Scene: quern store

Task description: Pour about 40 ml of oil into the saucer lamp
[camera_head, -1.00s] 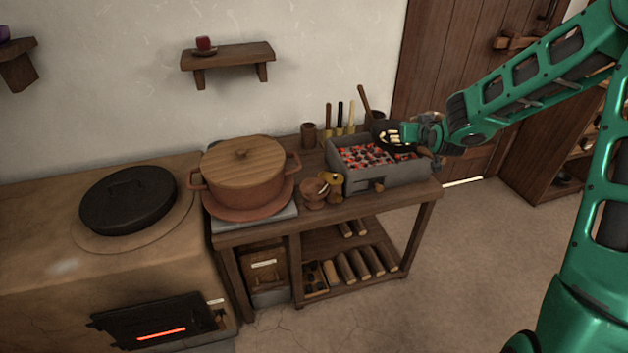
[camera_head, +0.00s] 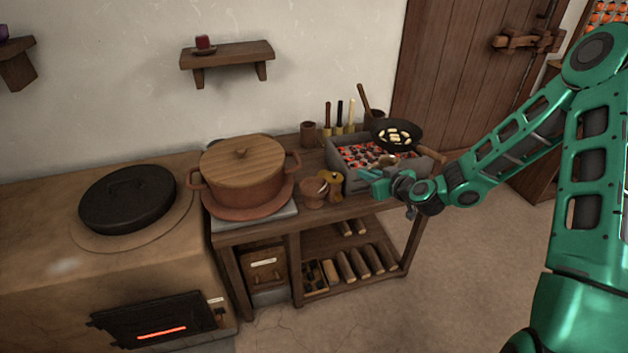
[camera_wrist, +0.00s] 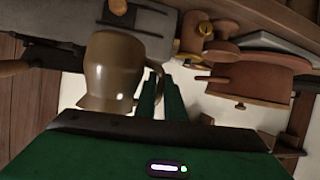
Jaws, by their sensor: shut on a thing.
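A small reddish-brown footed clay vessel (camera_head: 315,191), which looks like the saucer lamp, stands on the wooden bench between the big pot and the brazier. It also shows in the wrist view (camera_wrist: 222,53). My gripper (camera_head: 368,181) is in front of the brazier, to the right of the lamp and apart from it. In the wrist view its two green fingers (camera_wrist: 161,88) are shut at the handle of a grey-brown jug (camera_wrist: 112,68). The jug is mostly hidden in the head view. Whether it holds oil cannot be seen.
A yellow-brown small vessel (camera_head: 335,184) stands right beside the lamp. A lidded clay pot (camera_head: 247,185) is to the left. The brazier (camera_head: 355,186) holds glowing coals, with a black pan (camera_head: 412,131) at its back right. Utensils (camera_head: 340,118) stand behind.

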